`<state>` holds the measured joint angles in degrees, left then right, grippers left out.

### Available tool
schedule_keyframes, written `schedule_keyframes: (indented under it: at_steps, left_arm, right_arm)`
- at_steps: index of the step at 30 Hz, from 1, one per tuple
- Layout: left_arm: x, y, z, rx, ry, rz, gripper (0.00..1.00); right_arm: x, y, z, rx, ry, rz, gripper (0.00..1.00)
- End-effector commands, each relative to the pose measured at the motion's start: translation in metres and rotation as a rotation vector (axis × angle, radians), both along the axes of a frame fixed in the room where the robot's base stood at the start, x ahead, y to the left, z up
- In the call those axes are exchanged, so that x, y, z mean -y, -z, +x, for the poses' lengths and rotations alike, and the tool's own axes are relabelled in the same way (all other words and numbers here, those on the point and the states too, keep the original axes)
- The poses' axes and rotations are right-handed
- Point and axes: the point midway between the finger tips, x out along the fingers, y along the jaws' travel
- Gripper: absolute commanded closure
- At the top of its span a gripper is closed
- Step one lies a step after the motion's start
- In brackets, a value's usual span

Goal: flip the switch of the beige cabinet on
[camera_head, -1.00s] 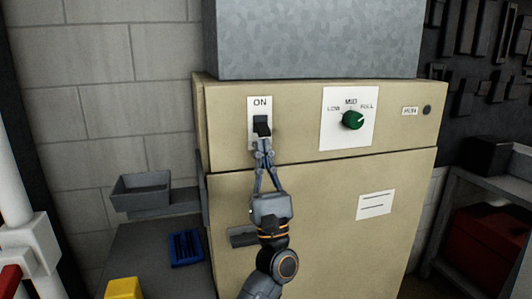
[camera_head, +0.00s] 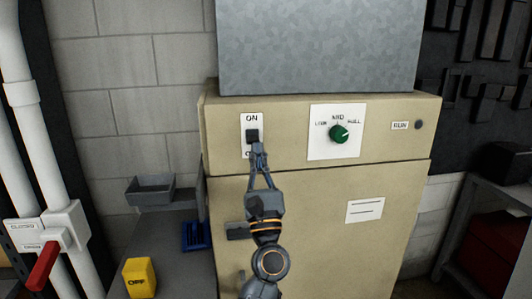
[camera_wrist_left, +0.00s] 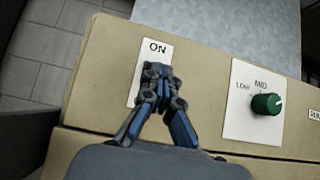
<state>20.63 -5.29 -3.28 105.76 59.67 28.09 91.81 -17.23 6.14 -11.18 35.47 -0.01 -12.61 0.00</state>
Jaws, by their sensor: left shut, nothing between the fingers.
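The beige cabinet (camera_head: 320,225) stands in the middle of the head view. On its upper panel is a black switch (camera_head: 252,135) on a white plate marked ON at the top; the lower marking is mostly hidden by my gripper. My left gripper (camera_head: 258,148) is shut and empty, its fingertips at the switch's lower edge. In the left wrist view the closed fingertips (camera_wrist_left: 158,76) cover the switch just below the ON label (camera_wrist_left: 157,47). I cannot tell the switch's position or whether the fingers touch it. My right gripper is not in view.
A green knob (camera_head: 339,134) and a dark RUN lamp (camera_head: 418,125) sit right of the switch. A shelf stands at right.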

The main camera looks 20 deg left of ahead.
Motion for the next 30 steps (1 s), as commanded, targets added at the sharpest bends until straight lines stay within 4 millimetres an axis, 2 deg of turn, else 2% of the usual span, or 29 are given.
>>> schedule_keyframes:
  at_steps: [6,8,12,17,24,30]
  left_arm:
    - [0.0,-0.003,-0.001,0.0,-0.002,-0.003,1.0]
    - [0.0,-0.004,-0.001,0.0,-0.002,-0.002,1.0]
    - [0.001,-0.002,-0.002,0.0,-0.002,-0.002,1.0]
    - [0.007,0.011,-0.013,-0.003,-0.002,0.001,1.0]
    - [0.027,0.048,-0.043,-0.005,-0.002,-0.001,1.0]
    - [0.04,0.071,-0.063,-0.003,-0.003,-0.002,1.0]
  right_arm:
    - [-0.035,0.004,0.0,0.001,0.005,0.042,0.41]
    - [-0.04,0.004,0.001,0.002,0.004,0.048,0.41]
    - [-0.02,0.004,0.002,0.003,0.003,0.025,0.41]
    - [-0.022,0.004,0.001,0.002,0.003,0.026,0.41]
    - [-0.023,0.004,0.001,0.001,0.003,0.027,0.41]
    - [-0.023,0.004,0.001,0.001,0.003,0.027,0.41]
